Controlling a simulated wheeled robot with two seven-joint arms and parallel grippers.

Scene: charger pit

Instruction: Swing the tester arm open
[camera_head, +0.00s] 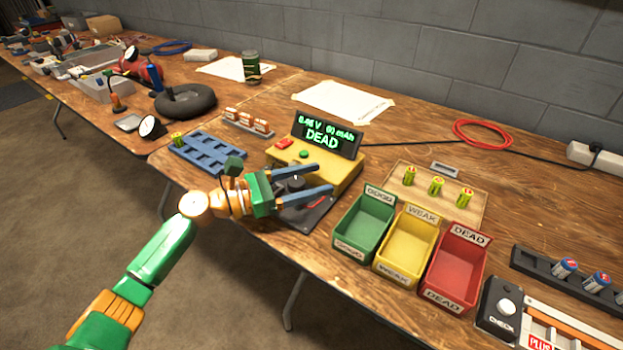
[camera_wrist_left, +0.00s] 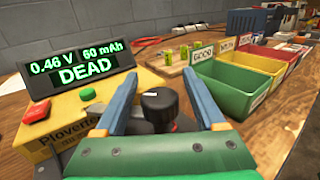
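The tester (camera_head: 345,172) is a yellow box on the wooden table. Its screen (camera_head: 327,136) reads 0.46 V, 60 mAh and DEAD, also in the left wrist view (camera_wrist_left: 82,70). A dark base plate (camera_head: 308,214) with a red mark lies at its front. My right gripper is not in view.
Green (camera_head: 366,225), yellow (camera_head: 406,245) and red (camera_head: 455,268) bins stand right of the tester. A wooden board (camera_head: 410,204) with three batteries lies behind them. A blue tray (camera_head: 208,152) is on the left. A red cable (camera_head: 483,134) lies at the back right.

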